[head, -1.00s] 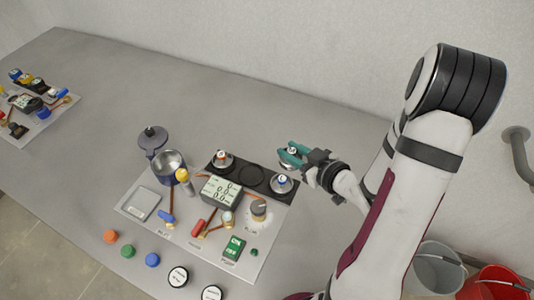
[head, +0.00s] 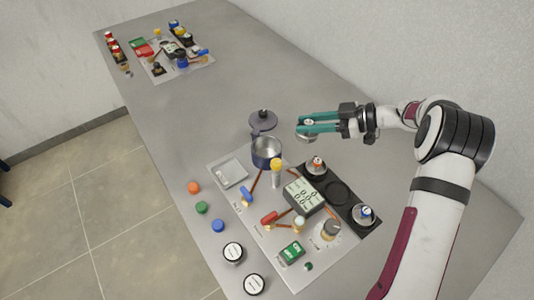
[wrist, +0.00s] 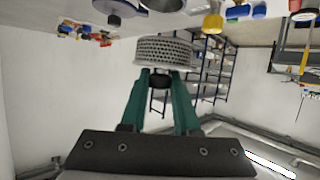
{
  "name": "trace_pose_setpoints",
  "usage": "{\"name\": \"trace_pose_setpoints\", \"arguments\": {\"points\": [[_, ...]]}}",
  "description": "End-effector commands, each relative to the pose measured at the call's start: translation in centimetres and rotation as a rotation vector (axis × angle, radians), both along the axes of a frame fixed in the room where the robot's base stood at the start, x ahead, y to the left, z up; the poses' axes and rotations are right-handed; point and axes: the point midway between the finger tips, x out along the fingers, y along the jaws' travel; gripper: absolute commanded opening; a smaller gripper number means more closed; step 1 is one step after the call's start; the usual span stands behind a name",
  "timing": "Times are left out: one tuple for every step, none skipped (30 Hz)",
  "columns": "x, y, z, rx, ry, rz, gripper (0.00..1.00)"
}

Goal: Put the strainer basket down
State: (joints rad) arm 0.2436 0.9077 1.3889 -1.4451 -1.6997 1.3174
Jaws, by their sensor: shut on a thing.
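The strainer basket (wrist: 163,53) is a grey perforated metal cylinder at the fingertips in the wrist view. In the head view the basket (head: 307,137) shows small and partly covered. My gripper (head: 305,127) has teal fingers and is shut on it, holding it above the bench behind the panel; the fingers also show in the wrist view (wrist: 161,80). The basket is apart from the open metal pot (head: 267,147), which stands to its left and nearer. A square grey tray (head: 232,173) lies on the panel's left part with nothing on it.
A dark lid with a knob (head: 263,122) lies behind the pot. A black rack (head: 338,192) holds two canisters with an empty middle place. A display box (head: 303,196), valves and a yellow-topped post (head: 276,172) crowd the panel.

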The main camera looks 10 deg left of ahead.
Motion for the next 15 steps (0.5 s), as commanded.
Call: {"name": "trace_pose_setpoints", "arguments": {"points": [[0.1,1.2,-0.7,0.001,0.002,0.009,0.0],[0.2,2.1,-1.2,0.001,0.003,0.011,0.0],[0.4,3.3,-1.9,0.002,0.004,0.01,0.0],[0.6,4.3,-2.5,0.002,0.005,0.009,0.0],[0.7,5.3,-3.1,0.002,0.004,0.009,0.0],[0.9,6.5,-3.9,0.001,0.003,0.008,0.0],[1.1,7.3,-4.4,0.002,0.002,0.008,0.0],[1.2,8.1,-4.9,0.002,0.003,0.006,0.0],[1.4,9.0,-5.4,0.002,0.001,0.006,0.0],[1.5,9.6,-5.8,0.001,0.001,0.005,0.0],[1.6,10.0,-6.0,0.002,0.0,0.005,0.0],[1.7,10.5,-6.3,0.002,0.0,0.003,0.0],[1.8,10.7,-6.5,0.002,0.001,0.002,0.0],[1.8,10.8,-6.9,0.002,0.002,0.002,0.0],[1.8,10.9,-7.7,0.002,0.001,0.001,0.0]]}}
